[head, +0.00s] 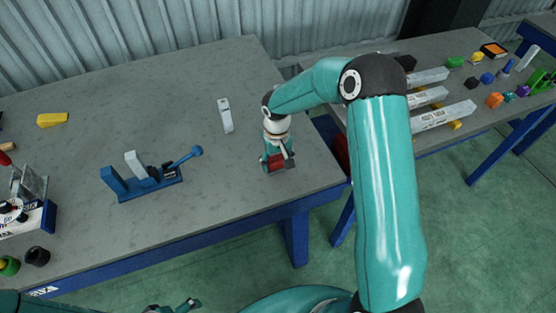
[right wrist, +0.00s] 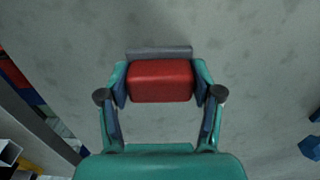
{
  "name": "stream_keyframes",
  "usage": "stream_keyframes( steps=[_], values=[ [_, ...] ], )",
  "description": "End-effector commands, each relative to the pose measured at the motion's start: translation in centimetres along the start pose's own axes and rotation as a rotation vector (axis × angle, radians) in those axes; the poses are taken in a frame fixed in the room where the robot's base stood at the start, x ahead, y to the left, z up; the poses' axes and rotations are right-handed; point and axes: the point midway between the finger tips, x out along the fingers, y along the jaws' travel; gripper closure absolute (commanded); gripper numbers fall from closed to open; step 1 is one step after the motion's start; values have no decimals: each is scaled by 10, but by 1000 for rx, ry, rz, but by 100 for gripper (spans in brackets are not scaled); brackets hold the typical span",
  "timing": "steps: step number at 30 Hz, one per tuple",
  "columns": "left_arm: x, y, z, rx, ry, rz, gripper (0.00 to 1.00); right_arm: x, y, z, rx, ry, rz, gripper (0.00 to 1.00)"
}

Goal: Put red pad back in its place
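The red pad (right wrist: 161,81) sits between the two fingers of my right gripper (right wrist: 160,85) in the right wrist view. Both fingers press close against its short sides. A grey strip (right wrist: 160,52) shows along its far edge. In the head view my right gripper (head: 278,160) points down near the right end of the grey table (head: 235,190), with a bit of the red pad (head: 280,166) showing between its parts. I cannot tell whether the pad touches the table. My left gripper (head: 175,306) shows only partly at the bottom edge of the head view; its opening is unclear.
A blue clamp-like fixture with a lever (head: 150,187) stands left of my right gripper. A white-grey block (head: 225,115) and a yellow block (head: 52,119) lie farther back. A second table (head: 375,65) on the right holds long bars (head: 443,116) and several small coloured parts.

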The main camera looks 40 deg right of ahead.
Motion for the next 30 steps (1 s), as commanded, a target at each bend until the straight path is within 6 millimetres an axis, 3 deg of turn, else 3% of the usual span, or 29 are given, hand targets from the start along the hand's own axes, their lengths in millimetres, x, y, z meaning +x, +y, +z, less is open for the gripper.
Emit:
stream_keyframes(
  steps=[1, 4, 17, 23, 30],
  values=[
    [0, 0, 0, 0, 0, 0, 0, 0, 0, 0, 0, 0, 0, 25],
    [0, 0, 0, 0, 0, 0, 0, 0, 0, 0, 0, 0, 0, 11],
    [-2, 0, 0, 0, 0, 0, 0, -5, 0, -1, -1, 2, 0, 11],
    [4, -1, 0, 0, 0, 0, 0, -33, -1, -1, -1, 6, 0, 11],
    [9, -3, 0, 0, 0, 0, 0, -83, 0, -2, 0, 6, -1, 11]
  ],
)
